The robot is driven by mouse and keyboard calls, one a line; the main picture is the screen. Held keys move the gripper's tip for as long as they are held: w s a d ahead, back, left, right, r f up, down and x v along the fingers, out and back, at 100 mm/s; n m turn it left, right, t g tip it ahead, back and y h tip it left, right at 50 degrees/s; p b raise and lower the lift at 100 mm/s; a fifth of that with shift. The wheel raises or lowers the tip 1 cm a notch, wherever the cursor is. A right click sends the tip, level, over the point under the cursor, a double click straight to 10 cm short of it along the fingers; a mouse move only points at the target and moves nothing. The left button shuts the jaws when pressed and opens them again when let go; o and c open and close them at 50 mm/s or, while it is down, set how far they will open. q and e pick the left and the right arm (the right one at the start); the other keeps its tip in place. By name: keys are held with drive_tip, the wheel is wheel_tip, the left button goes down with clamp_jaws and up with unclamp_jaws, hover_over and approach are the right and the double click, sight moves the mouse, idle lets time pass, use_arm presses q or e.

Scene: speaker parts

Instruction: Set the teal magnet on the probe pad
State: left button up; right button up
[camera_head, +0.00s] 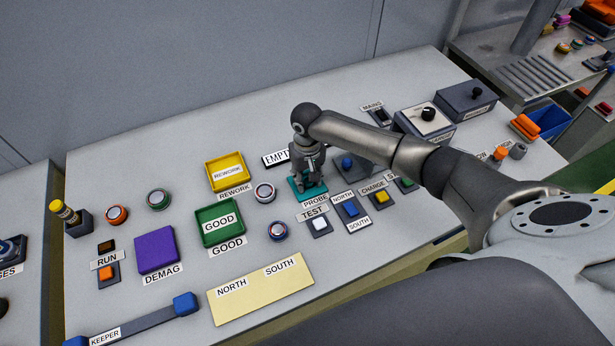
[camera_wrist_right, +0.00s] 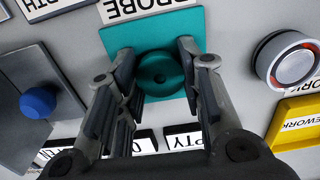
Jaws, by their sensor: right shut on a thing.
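The teal magnet (camera_wrist_right: 160,74) is a round disc with a darker centre, seen from above between the fingers. It is over the pad; whether it touches the pad or is slightly above it, I cannot tell. My right gripper (camera_head: 309,178) points down over the pad and is shut on the magnet, which it hides in the head view. My left gripper is not in view.
Around the pad are a blue-knobbed dark block (camera_wrist_right: 38,102), a ringed disc (camera_head: 265,192), a yellow REWORK tray (camera_head: 243,181), a green GOOD tray (camera_head: 239,238) and the TEST button (camera_head: 319,223). A cream NORTH/SOUTH board (camera_head: 262,292) lies at the front. Bare table lies behind the trays.

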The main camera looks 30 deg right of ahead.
drive_tip(key=shift+s+a+f, duration=0.2)
drive_tip(key=shift+s+f, duration=0.3)
drive_tip(key=shift+f, duration=0.1)
drive_tip(key=o, duration=1.1)
drive_tip(key=shift+o, duration=1.1)
drive_tip(key=shift+w+f, duration=0.15)
drive_tip(key=shift+w, duration=0.05)
drive_tip(key=shift+d, duration=0.1)
wheel_tip(320, 180, up, 13)
drive_tip(key=shift+w+f, duration=0.2)
drive_tip(key=shift+w, duration=0.1)
